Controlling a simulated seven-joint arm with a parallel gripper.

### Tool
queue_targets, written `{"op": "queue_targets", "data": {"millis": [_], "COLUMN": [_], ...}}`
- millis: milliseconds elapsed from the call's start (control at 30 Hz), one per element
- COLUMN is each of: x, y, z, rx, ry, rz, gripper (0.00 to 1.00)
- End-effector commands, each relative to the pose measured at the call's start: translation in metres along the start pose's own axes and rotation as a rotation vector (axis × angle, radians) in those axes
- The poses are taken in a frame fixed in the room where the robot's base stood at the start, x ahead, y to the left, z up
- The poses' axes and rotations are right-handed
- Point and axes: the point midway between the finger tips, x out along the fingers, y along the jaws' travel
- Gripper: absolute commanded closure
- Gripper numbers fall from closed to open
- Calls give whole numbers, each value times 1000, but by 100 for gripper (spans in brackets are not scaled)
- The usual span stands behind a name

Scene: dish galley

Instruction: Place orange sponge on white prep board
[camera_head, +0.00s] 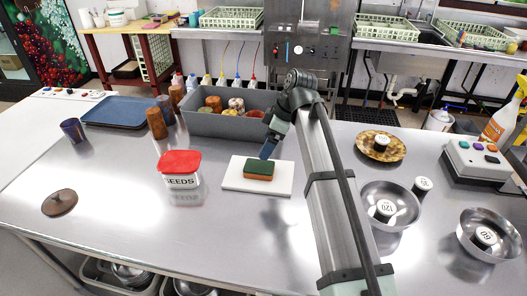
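The sponge (259,169) has a dark green top and an orange lower layer. It lies flat on the white prep board (237,183), near the board's middle. The board lies flat on the steel table, with bare surface around the sponge. My gripper (267,152) points down just behind the sponge, close to its far edge. I see the gripper from the side, so its finger gap is hidden. I cannot tell whether it touches the sponge.
A red-lidded seeds tub (180,169) stands left of the board. A grey bin (205,124) with several cups is behind. Steel bowls (404,204), a patterned plate (381,146) and a button box (478,161) are at right. The front middle of the table is clear.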

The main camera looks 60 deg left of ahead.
Motion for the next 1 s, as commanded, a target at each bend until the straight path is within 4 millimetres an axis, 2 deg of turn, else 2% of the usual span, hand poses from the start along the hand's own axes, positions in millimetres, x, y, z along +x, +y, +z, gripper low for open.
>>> {"op": "queue_targets", "data": {"millis": [100, 233, 833, 933, 1000], "x": [-12, -18, -19, -23, -30], "y": [0, 0, 0, 6, 17], "z": [0, 0, 0, 6, 18], "rx": [0, 0, 0, 5, 12], "ry": [0, 0, 0, -2, -9], "rz": [1, 0, 0, 17, 51], "gripper": [7, 7, 7, 7, 7]}}
